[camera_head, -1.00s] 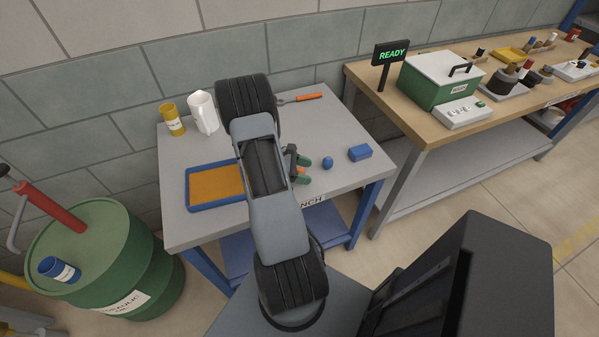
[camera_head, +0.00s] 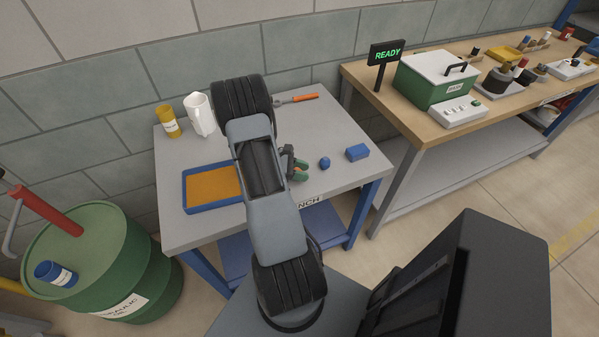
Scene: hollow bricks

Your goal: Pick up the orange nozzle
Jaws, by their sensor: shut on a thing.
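My gripper (camera_head: 300,170) is low over the right half of the grey bench (camera_head: 335,180), to the right of my arm's dark forearm link. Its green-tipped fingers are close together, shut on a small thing. That thing is almost wholly hidden by the fingers; I take it to be the orange nozzle, as no other loose nozzle shows on the bench. I cannot tell whether it touches the bench top.
A blue ball-like piece (camera_head: 324,163) and a blue block (camera_head: 357,152) lie just right of the gripper. A blue-rimmed tray (camera_head: 185,190), yellow cup (camera_head: 167,121), white jug (camera_head: 200,114) and orange-handled tool (camera_head: 304,97) are also on the bench. A green drum (camera_head: 115,262) stands left.

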